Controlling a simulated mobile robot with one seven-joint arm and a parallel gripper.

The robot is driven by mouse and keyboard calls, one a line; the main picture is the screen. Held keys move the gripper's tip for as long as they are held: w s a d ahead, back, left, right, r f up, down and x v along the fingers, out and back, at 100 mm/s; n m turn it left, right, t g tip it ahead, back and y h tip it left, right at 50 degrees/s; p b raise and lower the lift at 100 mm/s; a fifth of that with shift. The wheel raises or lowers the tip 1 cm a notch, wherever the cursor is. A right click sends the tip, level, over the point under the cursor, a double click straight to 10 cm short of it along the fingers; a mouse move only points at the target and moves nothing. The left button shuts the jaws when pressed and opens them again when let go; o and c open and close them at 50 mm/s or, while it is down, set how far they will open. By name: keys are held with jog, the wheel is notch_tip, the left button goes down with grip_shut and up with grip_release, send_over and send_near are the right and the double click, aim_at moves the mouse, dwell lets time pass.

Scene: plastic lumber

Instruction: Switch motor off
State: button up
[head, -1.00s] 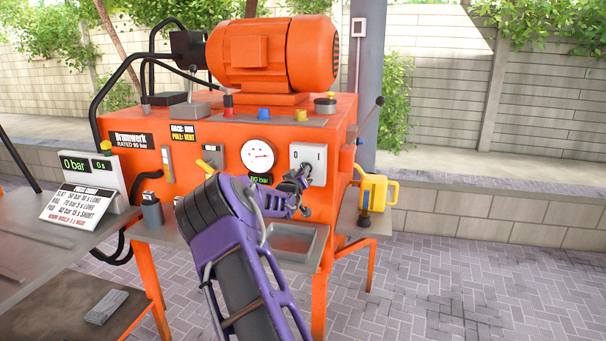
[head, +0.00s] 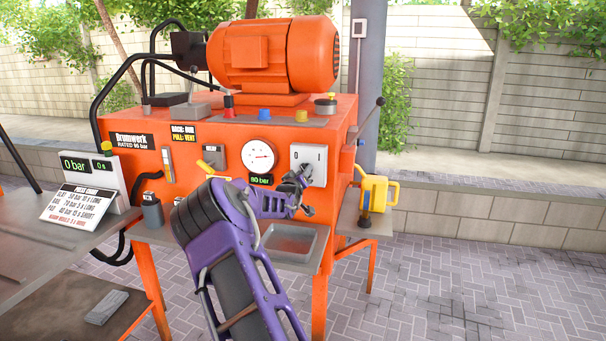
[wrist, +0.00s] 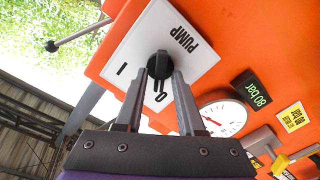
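The motor switch is a black knob (wrist: 159,66) on a white plate (wrist: 190,68) marked PUMP, I and O. The plate (head: 313,155) is also on the orange machine's front in the head view, where my gripper partly hides the knob. In the wrist view my gripper (wrist: 158,72) has its fingers apart, one on each side of the knob's lower part. A gap seems to show beside the knob, so the fingers look open around it. The knob's narrow end seems to point near the O. The orange motor (head: 275,55) sits on top of the machine.
A round gauge (head: 258,156) and a green 80 bar display (head: 261,180) are left of the switch. A yellow-handled lever (head: 207,166) is further left. A grey tray (head: 291,243) lies below my gripper. A yellow jug (head: 374,192) stands at the right.

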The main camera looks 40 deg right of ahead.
jog(key=shift+o, duration=0.3)
jog(key=v, duration=1.7)
jog(key=shift+a, duration=0.2)
jog(key=shift+s, duration=0.1)
